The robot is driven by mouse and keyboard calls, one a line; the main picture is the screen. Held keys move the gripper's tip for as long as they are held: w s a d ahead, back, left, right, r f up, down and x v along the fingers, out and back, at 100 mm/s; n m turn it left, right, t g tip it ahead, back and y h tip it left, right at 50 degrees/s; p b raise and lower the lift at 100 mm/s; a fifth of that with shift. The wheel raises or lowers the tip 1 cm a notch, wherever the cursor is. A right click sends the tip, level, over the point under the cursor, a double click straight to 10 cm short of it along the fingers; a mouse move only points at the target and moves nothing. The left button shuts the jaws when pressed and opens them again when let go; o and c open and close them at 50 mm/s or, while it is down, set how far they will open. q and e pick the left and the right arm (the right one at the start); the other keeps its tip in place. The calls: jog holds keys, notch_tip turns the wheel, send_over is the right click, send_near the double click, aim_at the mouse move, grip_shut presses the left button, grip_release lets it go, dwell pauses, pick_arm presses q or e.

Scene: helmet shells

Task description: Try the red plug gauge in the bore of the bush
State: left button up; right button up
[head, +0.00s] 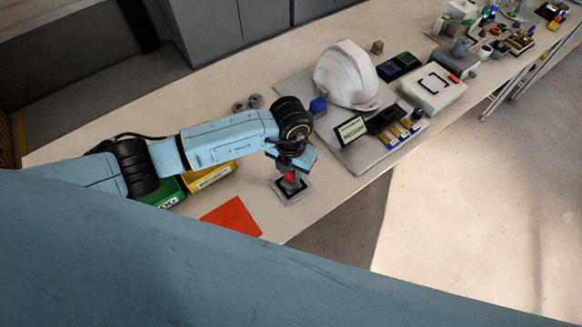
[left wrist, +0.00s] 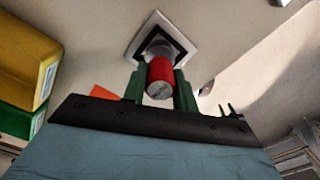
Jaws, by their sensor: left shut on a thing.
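My left gripper (head: 292,170) is shut on the red plug gauge (head: 291,178) above the front edge of the bench. In the left wrist view the gauge (left wrist: 160,72) sits between the green fingers (left wrist: 160,84), its round end toward the camera. Beyond it is a grey round part, seemingly the bush (left wrist: 158,48), on a pale square plate with a dark inner border (left wrist: 143,29). In the head view the plate (head: 290,198) lies directly below the gripper. The bore is hidden by the gauge, so I cannot tell whether the gauge is in it. My right gripper is not in view.
A green bin (head: 163,196) and a yellow bin (head: 208,177) stand left of the plate. A flat red sheet (head: 232,216) lies near the bench edge. A white helmet shell (head: 346,75) and a small sign (head: 351,131) sit on a grey board to the right.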

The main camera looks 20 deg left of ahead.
pick_arm(q)
jog(key=shift+f, duration=0.25)
dwell(0.6)
jog(key=shift+r, duration=0.2)
dwell(3.1)
jog(key=shift+r+p, duration=2.4)
jog(key=shift+r, duration=0.45)
